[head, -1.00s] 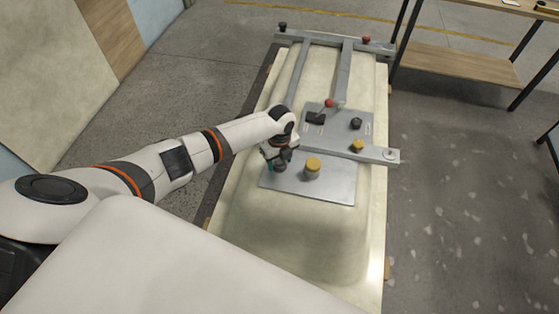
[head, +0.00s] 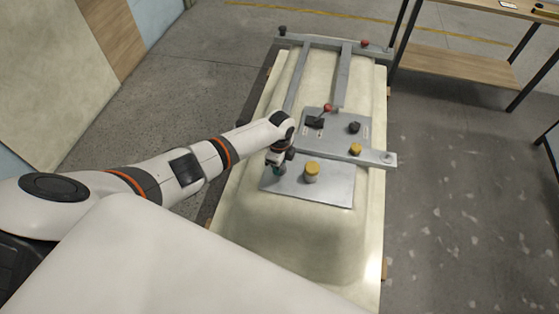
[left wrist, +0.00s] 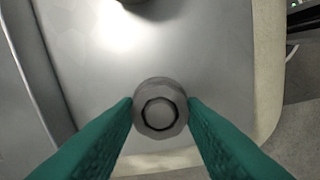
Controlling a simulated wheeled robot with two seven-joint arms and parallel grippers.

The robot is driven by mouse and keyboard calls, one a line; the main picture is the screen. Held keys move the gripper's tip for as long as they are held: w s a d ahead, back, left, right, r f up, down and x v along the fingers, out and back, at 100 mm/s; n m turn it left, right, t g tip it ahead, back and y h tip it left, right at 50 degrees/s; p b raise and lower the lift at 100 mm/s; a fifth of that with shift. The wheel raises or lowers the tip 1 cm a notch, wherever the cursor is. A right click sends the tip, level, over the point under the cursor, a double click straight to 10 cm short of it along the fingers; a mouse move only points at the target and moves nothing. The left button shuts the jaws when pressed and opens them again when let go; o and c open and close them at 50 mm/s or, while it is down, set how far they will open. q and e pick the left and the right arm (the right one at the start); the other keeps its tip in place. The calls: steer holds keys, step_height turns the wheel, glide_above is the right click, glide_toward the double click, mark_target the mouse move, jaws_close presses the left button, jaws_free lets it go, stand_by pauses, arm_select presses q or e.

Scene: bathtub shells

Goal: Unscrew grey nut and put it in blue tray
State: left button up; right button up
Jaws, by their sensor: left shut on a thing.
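The grey nut (left wrist: 160,108) is a round grey piece with a ringed centre in the left wrist view. It sits between the green fingertips of my left gripper (left wrist: 160,110), which touch it from both sides. In the head view my left gripper (head: 278,167) points down over the left part of a flat metal plate (head: 335,188). The nut is mostly hidden by the gripper there, and I cannot tell whether it is clear of the plate. No blue tray is visible. My right gripper is not in view.
A yellow-topped knob (head: 312,168) stands on the plate close right of the gripper. A metal crossbar (head: 376,157), a red-handled lever (head: 327,108) and a black knob (head: 354,127) lie beyond, on the cream tub shell (head: 290,245). A wooden shelf (head: 460,66) stands at back right.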

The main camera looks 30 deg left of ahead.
arm_select(q)
steer(key=n+p, duration=0.1)
steer(key=n, duration=0.2)
steer(key=shift+r+n, duration=0.1)
steer(key=shift+n, duration=0.2)
steer(key=n+p, duration=0.1)
steer(key=n, duration=0.1)
steer(key=shift+n, duration=0.4)
steer(key=o, duration=1.1)
steer(key=shift+c, duration=0.6)
